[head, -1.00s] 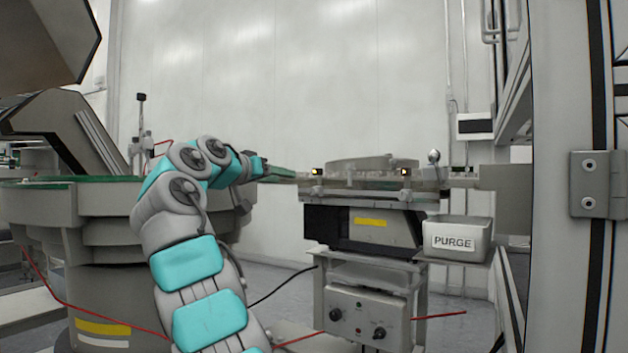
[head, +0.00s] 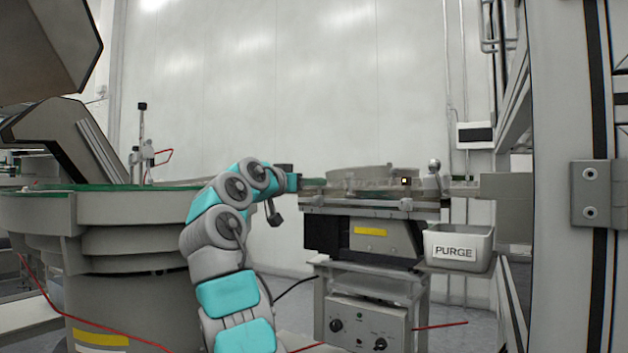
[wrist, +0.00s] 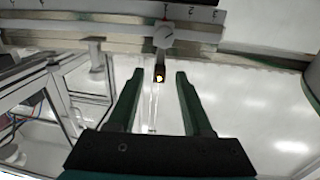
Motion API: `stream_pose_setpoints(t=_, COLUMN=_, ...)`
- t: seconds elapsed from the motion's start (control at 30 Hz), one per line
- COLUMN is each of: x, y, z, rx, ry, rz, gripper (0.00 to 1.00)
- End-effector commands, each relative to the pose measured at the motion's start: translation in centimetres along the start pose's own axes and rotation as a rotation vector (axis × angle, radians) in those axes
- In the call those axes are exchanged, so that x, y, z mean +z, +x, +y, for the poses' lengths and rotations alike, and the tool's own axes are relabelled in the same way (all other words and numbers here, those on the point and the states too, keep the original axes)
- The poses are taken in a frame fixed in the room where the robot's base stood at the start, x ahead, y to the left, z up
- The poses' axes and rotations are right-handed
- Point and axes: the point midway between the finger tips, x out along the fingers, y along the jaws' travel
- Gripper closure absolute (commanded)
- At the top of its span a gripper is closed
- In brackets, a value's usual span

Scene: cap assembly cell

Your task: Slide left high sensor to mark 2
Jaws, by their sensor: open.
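In the head view my arm's end reaches the rail's left end, and the left sensor is hidden there.
A second lit sensor (head: 404,181) sits farther right on the track, beside a ball-topped post (head: 434,166). A large round feeder bowl (head: 120,213) stands left, and a control box (head: 366,324) is underneath.

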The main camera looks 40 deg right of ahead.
Motion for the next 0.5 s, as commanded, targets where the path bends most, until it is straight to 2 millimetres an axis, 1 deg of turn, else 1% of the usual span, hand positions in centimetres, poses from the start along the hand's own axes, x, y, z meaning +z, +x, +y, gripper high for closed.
stream_pose_setpoints(t=0.03, x=-0.2, y=0.7, z=0.1, rx=0.002, ry=-0.002, rz=-0.001, gripper=0.5)
stream_pose_setpoints(t=0.13, x=-0.1, y=1.6, z=0.1, rx=0.001, ry=0.0, rz=-0.001, gripper=0.5)
stream_pose_setpoints(t=0.4, x=0.0, y=1.9, z=0.0, rx=0.0, ry=0.001, rz=-0.001, gripper=0.5)
stream_pose_setpoints(t=0.47, x=0.0, y=1.9, z=0.0, rx=0.0, ry=0.001, rz=-0.001, gripper=0.56)
stream_pose_setpoints(t=0.5, x=0.0, y=1.9, z=0.0, rx=0.0, ry=0.001, rz=0.0, gripper=0.6)
